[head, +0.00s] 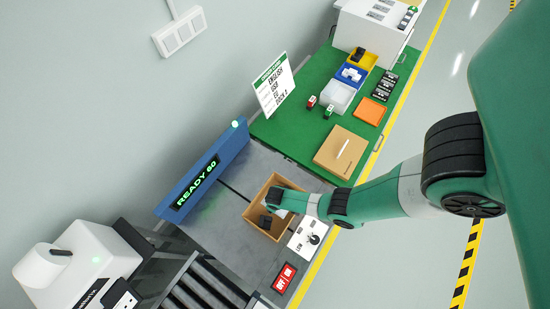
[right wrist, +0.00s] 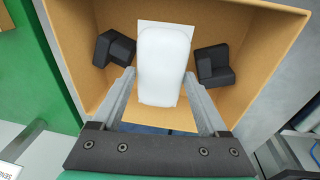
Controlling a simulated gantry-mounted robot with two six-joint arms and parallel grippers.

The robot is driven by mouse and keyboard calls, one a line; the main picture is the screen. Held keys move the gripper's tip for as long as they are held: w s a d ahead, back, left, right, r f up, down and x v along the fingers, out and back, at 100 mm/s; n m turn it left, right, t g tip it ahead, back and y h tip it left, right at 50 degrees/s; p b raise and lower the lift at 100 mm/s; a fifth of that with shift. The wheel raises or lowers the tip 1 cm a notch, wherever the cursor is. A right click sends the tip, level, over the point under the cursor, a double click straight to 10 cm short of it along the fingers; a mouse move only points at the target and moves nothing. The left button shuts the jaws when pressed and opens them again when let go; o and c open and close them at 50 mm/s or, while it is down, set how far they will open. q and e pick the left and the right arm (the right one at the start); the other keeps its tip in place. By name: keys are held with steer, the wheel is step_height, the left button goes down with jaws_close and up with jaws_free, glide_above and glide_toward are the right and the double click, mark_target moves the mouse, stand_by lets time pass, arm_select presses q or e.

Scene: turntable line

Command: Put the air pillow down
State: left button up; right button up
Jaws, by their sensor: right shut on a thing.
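The white air pillow (right wrist: 163,62) stands out in the right wrist view, between the two fingers of my right gripper (right wrist: 160,76). My right gripper is shut on it, over the open cardboard box (right wrist: 68,35). Two dark corner pieces lie in the box, one left (right wrist: 114,48) and one right (right wrist: 213,66) of the pillow. In the head view the box (head: 251,214) sits on the grey turntable station, with my right gripper (head: 275,203) at its opening. Whether the pillow touches the box floor I cannot tell. My left gripper is not in view.
A blue display bar (head: 203,170) reading READY 60 stands behind the box. A white panel with a lever (head: 308,238) and a red switch (head: 285,278) are in front. The green table (head: 290,128) holds a closed carton (head: 341,152) and several small bins. A roller conveyor (head: 205,285) is at lower left.

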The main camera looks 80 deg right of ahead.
arm_select(q)
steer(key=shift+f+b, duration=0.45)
steer(key=shift+b, duration=0.1)
arm_select(e)
steer(key=shift+f, duration=0.45)
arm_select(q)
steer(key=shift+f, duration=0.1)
arm_select(e)
steer(key=shift+f, duration=0.1)
steer(key=o, duration=1.2)
